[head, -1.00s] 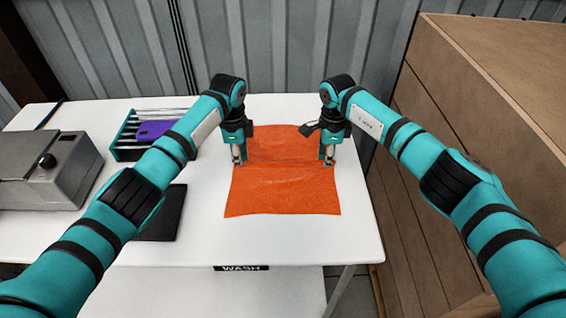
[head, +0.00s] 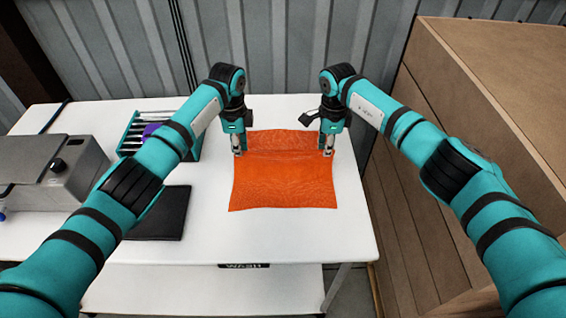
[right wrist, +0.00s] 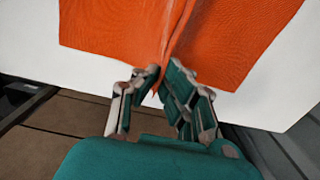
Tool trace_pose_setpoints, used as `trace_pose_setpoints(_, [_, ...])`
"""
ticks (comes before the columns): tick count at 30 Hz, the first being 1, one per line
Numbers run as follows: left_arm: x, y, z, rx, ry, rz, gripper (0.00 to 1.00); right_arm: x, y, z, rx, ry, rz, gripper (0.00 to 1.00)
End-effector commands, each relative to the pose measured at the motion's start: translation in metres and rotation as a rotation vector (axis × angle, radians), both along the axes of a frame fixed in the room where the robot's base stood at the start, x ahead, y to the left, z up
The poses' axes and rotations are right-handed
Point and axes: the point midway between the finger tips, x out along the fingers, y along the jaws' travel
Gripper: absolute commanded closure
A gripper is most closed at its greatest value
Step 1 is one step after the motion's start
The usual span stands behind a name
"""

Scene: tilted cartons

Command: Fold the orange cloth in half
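The orange cloth (head: 283,185) lies on the white table in the head view, with a raised crease running across its far part between my two grippers. My left gripper (head: 240,150) points down at the cloth's left edge and looks shut on it at the crease. My right gripper (head: 326,150) is at the right edge. In the right wrist view, the fingertips of my right gripper (right wrist: 160,78) are closed on a pinched ridge of the cloth (right wrist: 110,30). The cloth's near part lies spread toward the table's front.
The white table (head: 200,250) has free room in front of the cloth. A black pad (head: 165,215) lies to the left, with a teal rack (head: 130,140) behind it. A grey machine (head: 75,170) stands at far left. A large brown crate (head: 500,90) stands right of the table.

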Motion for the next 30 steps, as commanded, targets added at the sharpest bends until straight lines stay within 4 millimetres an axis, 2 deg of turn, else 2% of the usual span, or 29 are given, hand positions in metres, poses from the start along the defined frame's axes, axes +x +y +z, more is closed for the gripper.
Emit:
trace_pose_setpoints(1, [0.000, 0.000, 0.014, 0.000, -0.001, 0.000, 1.00, 0.001, 0.000, 0.015, -0.001, -0.002, 0.000, 1.00])
trace_pose_setpoints(18, [0.000, -0.002, 0.123, -0.001, -0.001, 0.000, 1.00, 0.001, 0.001, 0.125, -0.001, -0.002, -0.001, 1.00])
trace_pose_setpoints(24, [0.000, -0.002, 0.153, -0.001, 0.000, 0.000, 1.00, 0.000, 0.001, 0.154, -0.001, -0.001, -0.001, 1.00])
trace_pose_setpoints(30, [0.000, -0.002, 0.168, -0.001, -0.001, -0.001, 1.00, 0.001, 0.001, 0.170, 0.000, -0.003, 0.000, 1.00])
